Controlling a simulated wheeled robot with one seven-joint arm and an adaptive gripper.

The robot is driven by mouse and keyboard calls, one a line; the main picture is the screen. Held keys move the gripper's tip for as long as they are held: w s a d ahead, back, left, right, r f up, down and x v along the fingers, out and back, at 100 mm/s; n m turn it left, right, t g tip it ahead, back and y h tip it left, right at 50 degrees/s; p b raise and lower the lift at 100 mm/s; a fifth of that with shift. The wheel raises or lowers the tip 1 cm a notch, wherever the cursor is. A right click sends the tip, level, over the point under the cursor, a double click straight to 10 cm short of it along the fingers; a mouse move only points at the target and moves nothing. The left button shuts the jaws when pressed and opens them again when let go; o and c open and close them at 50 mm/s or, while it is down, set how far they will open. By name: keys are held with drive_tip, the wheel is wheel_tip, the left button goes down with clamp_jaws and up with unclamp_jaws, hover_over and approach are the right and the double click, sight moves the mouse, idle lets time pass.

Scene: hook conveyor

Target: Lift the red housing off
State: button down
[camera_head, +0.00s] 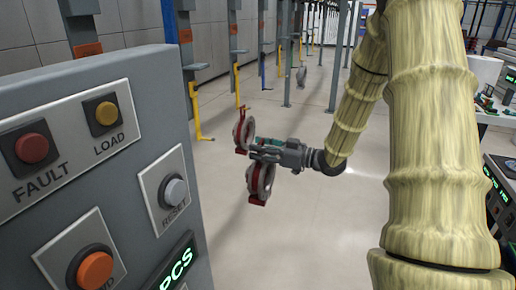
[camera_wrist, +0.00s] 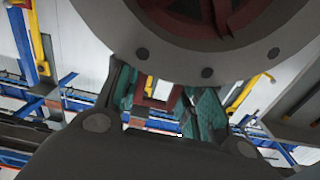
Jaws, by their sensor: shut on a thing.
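The red housing (camera_head: 258,200) has round grey flanged faces and shows on both sides of my gripper (camera_head: 264,149) in the head view, one round part above left and one below. Whether these are one piece is hidden by the fingers. The upper part is close to the lower end of a yellow hook (camera_head: 237,82); I cannot tell if they touch. In the wrist view, a grey flange with a red inside (camera_wrist: 225,45) fills the top. The teal-padded fingers (camera_wrist: 172,107) are shut on a red part of the housing below it.
A grey control panel (camera_head: 165,110) with buttons fills the left. More yellow hooks (camera_head: 195,110) hang from posts in a row behind. A work table (camera_head: 490,112) stands at the right. The floor (camera_head: 300,240) around my gripper is clear.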

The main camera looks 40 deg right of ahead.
drive_tip(key=shift+p+v, duration=0.65)
drive_tip(key=shift+v, duration=1.45)
drive_tip(key=shift+s+r, duration=0.1)
drive_tip(key=shift+r, duration=0.05)
drive_tip(key=p+v, duration=0.2)
drive_tip(key=v, duration=0.5)
